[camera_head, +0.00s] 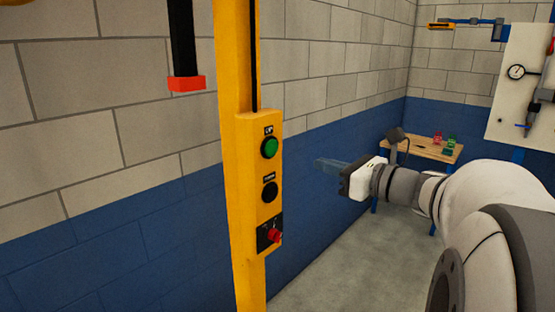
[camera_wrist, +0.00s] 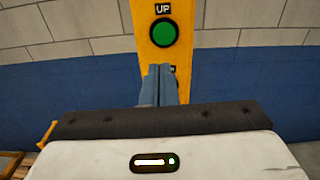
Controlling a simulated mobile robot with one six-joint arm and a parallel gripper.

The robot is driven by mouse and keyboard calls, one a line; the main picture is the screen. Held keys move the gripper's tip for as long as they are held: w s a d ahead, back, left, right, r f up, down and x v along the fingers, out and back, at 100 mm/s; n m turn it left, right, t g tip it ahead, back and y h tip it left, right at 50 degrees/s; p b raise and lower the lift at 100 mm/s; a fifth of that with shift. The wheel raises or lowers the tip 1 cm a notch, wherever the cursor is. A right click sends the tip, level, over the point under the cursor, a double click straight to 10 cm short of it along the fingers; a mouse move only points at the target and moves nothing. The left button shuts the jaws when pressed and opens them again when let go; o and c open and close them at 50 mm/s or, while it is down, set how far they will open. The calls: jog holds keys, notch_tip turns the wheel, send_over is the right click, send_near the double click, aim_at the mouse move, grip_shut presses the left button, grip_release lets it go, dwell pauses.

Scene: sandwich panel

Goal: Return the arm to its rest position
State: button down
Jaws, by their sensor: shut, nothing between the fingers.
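My gripper (camera_head: 326,164) is at the middle right of the head view, level with the control panel and to the right of it. Its blue-grey fingers point left toward the yellow post. The fingers are together and hold nothing; they also show in the wrist view (camera_wrist: 158,86). The yellow control panel (camera_head: 243,190) carries a green UP button (camera_head: 269,147), a black button (camera_head: 269,192) and a red switch (camera_head: 274,236). In the wrist view the UP button (camera_wrist: 163,32) is above the fingertips, and the fingers cover most of the lower panel. A gap from the fingers to the panel shows in the head view.
A wooden table (camera_head: 432,149) with small red and green items stands in the back corner. A white board with a gauge (camera_head: 516,71) is at the right. A black bar with a red end (camera_head: 187,83) hangs at upper left. Grey floor (camera_head: 345,262) is open below my arm.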

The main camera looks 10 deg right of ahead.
jog(key=s+a+f+n+g+h, duration=0.3)
jog(key=s+a+f+n+g, duration=0.7)
jog(key=f+n, duration=0.35)
jog(key=s+d+f+n+h, duration=0.3)
jog(key=s+f+n+h, duration=0.4)
jog(key=n, duration=0.8)
jog(key=shift+s+f+g+h, duration=0.35)
jog(key=shift+s+f, duration=0.25)
jog(key=shift+s, duration=0.4)
